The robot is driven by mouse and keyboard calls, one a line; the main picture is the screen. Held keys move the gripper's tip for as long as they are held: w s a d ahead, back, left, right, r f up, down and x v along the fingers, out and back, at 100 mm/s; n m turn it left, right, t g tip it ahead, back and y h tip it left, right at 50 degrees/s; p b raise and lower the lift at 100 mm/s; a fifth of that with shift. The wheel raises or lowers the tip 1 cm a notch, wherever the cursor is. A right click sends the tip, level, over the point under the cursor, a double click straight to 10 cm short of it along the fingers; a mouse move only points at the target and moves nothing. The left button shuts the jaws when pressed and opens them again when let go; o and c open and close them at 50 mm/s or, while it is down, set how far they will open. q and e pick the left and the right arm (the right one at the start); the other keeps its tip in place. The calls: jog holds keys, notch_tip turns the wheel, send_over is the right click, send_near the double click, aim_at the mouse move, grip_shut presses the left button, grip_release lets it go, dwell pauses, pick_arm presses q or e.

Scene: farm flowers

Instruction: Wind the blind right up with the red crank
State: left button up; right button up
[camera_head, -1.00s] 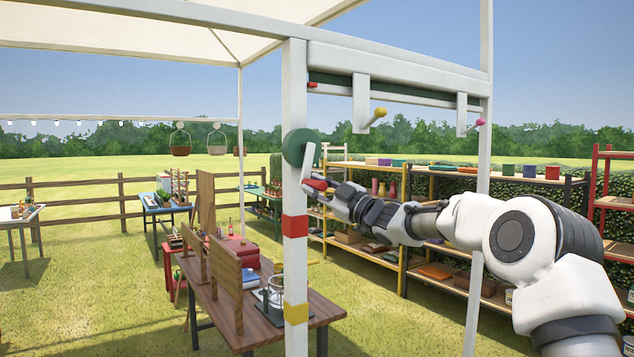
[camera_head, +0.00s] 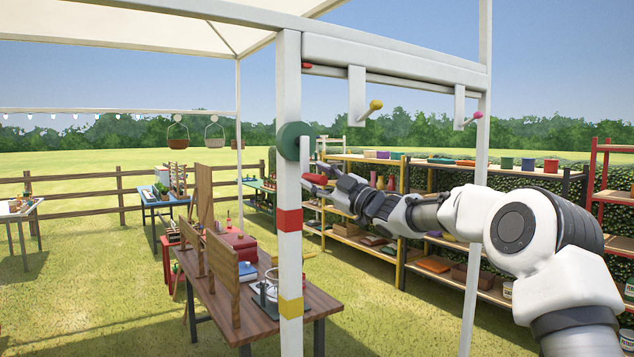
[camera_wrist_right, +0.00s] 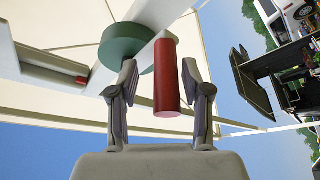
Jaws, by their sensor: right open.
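The crank is a green disc (camera_head: 296,141) on the white post, with a white arm hanging down from it to a red handle (camera_head: 315,179). In the right wrist view the red handle (camera_wrist_right: 167,90) stands between the fingers of my right gripper (camera_wrist_right: 160,72), which are open with a gap on both sides. In the head view my right gripper (camera_head: 327,182) is at the handle from the right. No blind cloth shows below the white box (camera_head: 400,60) under the top beam. My left gripper is out of view.
The white post (camera_head: 289,255) has a red band and a yellow band. Hooks with a yellow knob (camera_head: 375,105) and a pink knob (camera_head: 477,115) hang from the box. A wooden table (camera_head: 265,305) stands behind the post; shelves (camera_head: 450,255) stand behind my arm.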

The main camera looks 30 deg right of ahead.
jog(key=shift+s+f, duration=0.1)
jog(key=shift+f, duration=0.05)
jog(key=shift+s+f, duration=0.1)
jog(key=shift+s, duration=0.15)
jog(key=v, duration=1.1)
jog(key=shift+s, duration=0.2)
jog(key=shift+d, duration=0.1)
